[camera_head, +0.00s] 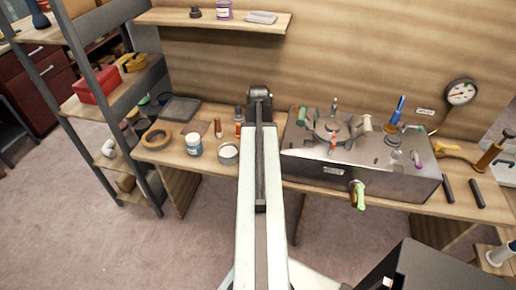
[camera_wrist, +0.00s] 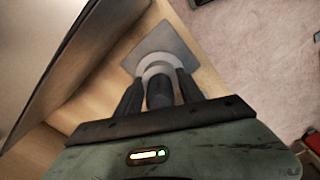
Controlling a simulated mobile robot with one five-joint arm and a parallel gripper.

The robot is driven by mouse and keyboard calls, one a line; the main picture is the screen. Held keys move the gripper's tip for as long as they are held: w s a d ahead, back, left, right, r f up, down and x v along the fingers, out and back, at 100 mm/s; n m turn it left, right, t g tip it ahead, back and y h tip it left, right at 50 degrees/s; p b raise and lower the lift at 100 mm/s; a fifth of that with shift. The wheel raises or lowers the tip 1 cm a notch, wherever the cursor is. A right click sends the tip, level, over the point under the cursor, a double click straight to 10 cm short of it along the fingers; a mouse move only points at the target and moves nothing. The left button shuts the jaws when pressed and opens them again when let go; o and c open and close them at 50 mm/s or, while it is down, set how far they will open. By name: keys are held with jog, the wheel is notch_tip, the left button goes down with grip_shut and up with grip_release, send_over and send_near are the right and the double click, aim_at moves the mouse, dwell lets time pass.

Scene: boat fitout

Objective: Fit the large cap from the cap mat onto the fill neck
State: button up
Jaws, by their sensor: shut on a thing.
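My gripper (camera_wrist: 159,80) points down, with its two dark fingers apart around a pale, round, ringed piece that looks like the large cap (camera_wrist: 158,59). The fingertips are at the cap's sides. A dark cylinder shows between the fingers and hides part of the cap. Beyond it is a grey square that looks like the cap mat (camera_wrist: 178,36). I cannot tell whether the cap touches the mat. In the head view my arm hides cap and mat. The metal tank (camera_head: 310,160) stands right of my arm with several fittings on top; I cannot tell which is the fill neck.
The tank's side (camera_wrist: 60,60) rises close to my gripper. Left of my arm, the bench holds an open tin (camera_head: 228,155), a white jar (camera_head: 193,146) and a tape roll (camera_head: 157,139). A wall shelf (camera_head: 215,20) hangs above. A gauge (camera_head: 460,93) stands at the right.

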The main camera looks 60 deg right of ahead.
notch_tip(320, 180, up, 4)
jog(key=shift+r+p, duration=0.15)
jog(key=shift+p, duration=1.1)
